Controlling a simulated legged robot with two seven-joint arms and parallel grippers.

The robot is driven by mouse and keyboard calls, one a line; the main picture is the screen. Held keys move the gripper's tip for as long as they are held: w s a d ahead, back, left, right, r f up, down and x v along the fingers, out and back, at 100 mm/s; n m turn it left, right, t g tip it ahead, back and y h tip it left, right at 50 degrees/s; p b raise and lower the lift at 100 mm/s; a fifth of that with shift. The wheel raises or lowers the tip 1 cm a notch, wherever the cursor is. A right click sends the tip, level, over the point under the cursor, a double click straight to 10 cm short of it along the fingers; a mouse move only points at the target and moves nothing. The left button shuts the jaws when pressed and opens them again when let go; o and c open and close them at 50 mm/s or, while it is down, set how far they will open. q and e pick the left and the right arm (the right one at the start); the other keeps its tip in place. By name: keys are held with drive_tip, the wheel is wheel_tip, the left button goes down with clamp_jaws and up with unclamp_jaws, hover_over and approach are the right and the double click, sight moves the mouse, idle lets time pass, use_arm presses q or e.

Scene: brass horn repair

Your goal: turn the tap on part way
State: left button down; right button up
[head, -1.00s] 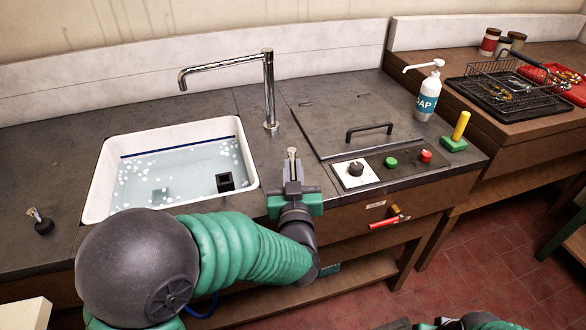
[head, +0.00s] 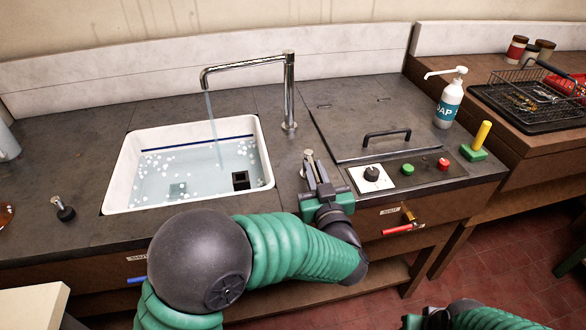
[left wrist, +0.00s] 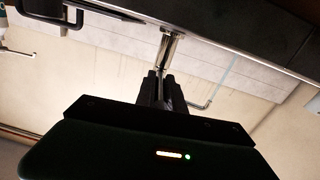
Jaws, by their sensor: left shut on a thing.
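The chrome tap (head: 289,95) stands behind the right side of the white sink (head: 122,178), and a thin stream of water (head: 214,130) falls from its spout into the basin. A short metal tap lever (head: 308,155) rises from the counter right of the sink. My left gripper (head: 314,174) is shut on this lever, which leans slightly left. In the left wrist view the fingers (left wrist: 165,82) close around the metal lever (left wrist: 168,48), with the tap spout beyond. Part of my right arm (head: 470,318) shows at the bottom edge; its fingers are not clear.
Bubbly water fills the sink, with a dark block (head: 240,180) in it. Right of the lever are a control panel (head: 390,178) with knob and buttons, a lid handle (head: 386,134), a soap bottle (head: 450,103) and a green-yellow brush (head: 476,148).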

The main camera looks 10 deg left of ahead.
use_arm(q)
drive_tip(key=shift+w+d+r+n+y, duration=0.15)
drive_tip(key=shift+d+r+n+y, duration=0.1)
drive_tip(key=shift+d+n+y, duration=0.15)
drive_tip(key=shift+w+n+g+y+p, duration=0.15)
drive_tip(key=shift+n+g+y+p, duration=0.45)
drive_tip(key=shift+g+y, duration=0.15)
drive_tip(key=shift+w+d+f+y, duration=0.1)
drive_tip(key=shift+d+f+y, duration=0.05)
drive_tip(key=shift+d+y, duration=0.2)
drive_tip(key=shift+a, duration=0.15)
use_arm(e)
drive_tip(key=shift+w+d+r, duration=0.15)
drive_tip(key=shift+d+r, duration=0.05)
drive_tip(key=shift+r, duration=0.2)
drive_tip(key=shift+w+d+r, duration=0.1)
drive_tip(key=shift+d+r, duration=0.1)
drive_tip(key=shift+r, duration=0.2)
use_arm(q)
drive_tip(key=c, duration=1.4)
unclamp_jaws()
drive_tip(key=shift+a+f, duration=0.1)
drive_tip(key=shift+c, duration=0.2)
